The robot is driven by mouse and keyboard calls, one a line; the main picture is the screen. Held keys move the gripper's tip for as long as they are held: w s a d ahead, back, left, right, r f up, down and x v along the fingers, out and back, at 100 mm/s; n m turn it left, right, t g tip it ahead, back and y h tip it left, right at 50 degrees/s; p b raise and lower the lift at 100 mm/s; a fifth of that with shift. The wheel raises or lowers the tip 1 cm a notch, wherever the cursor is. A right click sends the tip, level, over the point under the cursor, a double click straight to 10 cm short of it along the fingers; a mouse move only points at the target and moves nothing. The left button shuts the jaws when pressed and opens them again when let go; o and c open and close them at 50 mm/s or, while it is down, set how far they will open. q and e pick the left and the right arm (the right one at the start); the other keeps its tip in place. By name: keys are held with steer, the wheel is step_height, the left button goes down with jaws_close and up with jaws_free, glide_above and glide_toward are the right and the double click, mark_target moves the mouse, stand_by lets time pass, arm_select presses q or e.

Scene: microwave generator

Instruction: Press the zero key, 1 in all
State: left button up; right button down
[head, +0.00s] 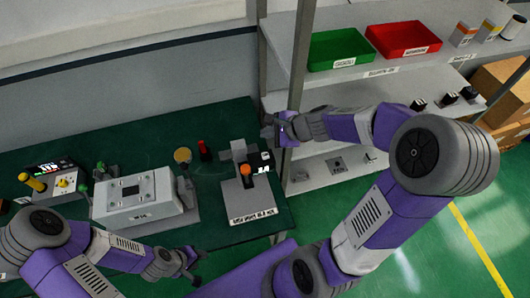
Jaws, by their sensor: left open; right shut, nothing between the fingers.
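No key marked zero can be made out at this size. A grey device (250,200) with an orange knob (245,170) and a label on its front edge stands at the right end of the green table. My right gripper (268,127) is shut and empty, above and behind this device, near the shelf post. A unit with a small display (48,168) and a yellow handle (30,182) stands at the far left. A grey machine (165,182) with a dark panel sits between them. My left gripper (191,263) is open and empty at the table's front edge.
A red knob (204,148) and a yellow disc (183,155) stand behind the machine. A shelf at the right holds a green bin (340,47), a red bin (403,38) and small boxes (463,34). The shelf post (299,60) is close to my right gripper.

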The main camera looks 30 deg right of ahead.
steer(key=shift+f, duration=0.1)
steer(key=b, duration=0.7)
glide_above(268, 156)
step_height(268, 156, down, 8)
steer(key=shift+a+r, duration=0.1)
steer(key=shift+r, duration=0.15)
steer(key=shift+f+b, duration=0.6)
steer(key=shift+b, duration=0.15)
stand_by(0.8)
steer(key=shift+f+b, duration=0.4)
steer(key=shift+b, duration=0.05)
steer(key=shift+f+b, duration=0.5)
stand_by(0.6)
steer(key=shift+r, duration=0.1)
steer(key=shift+r+p, duration=0.85)
